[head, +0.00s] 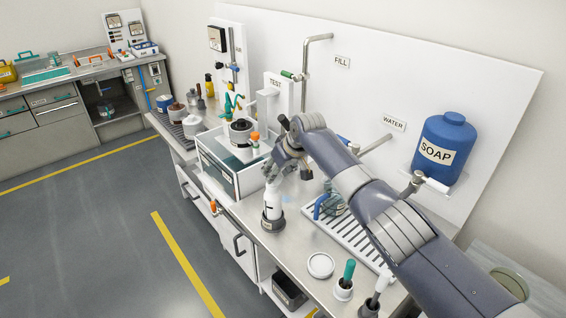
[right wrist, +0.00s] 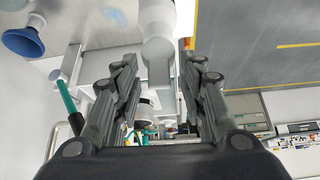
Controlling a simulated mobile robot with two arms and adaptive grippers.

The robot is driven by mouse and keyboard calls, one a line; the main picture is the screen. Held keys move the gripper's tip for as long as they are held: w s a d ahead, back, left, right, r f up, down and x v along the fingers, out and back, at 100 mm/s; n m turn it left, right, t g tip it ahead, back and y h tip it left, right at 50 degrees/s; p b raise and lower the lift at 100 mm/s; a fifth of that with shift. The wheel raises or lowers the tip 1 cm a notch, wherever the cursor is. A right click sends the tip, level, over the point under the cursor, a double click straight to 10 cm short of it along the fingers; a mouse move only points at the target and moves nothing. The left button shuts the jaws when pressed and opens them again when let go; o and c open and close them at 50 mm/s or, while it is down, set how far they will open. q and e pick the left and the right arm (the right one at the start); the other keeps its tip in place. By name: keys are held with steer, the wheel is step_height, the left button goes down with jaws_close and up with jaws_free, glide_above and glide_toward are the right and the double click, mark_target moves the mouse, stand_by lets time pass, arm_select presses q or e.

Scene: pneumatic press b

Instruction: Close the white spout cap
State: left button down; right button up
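A white bottle (head: 272,203) stands upright in a dark round holder on the steel counter. Its narrow top is just below my right gripper (head: 284,168), and a separate spout cap is too small to make out. In the right wrist view my right gripper (right wrist: 158,62) is open, its two fingers wide apart. A white rounded body with a narrower end (right wrist: 158,25), likely the bottle, shows beyond and between the fingertips. I see no finger touching it. My left gripper is in neither view.
A glass-sided tank (head: 230,170) stands left of the bottle. A slotted drain tray (head: 345,232) with a blue-handled jug (head: 322,205) is to the right. A white round lid (head: 320,265) and a green-handled brush (head: 347,273) are nearer. A blue soap container (head: 444,148) is at the back panel.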

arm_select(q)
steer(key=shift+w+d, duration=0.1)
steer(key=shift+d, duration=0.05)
arm_select(e)
steer(key=v, duration=1.1)
steer(key=shift+r, duration=0.2)
steer(key=shift+s+d, duration=0.1)
steer(key=shift+s, duration=0.05)
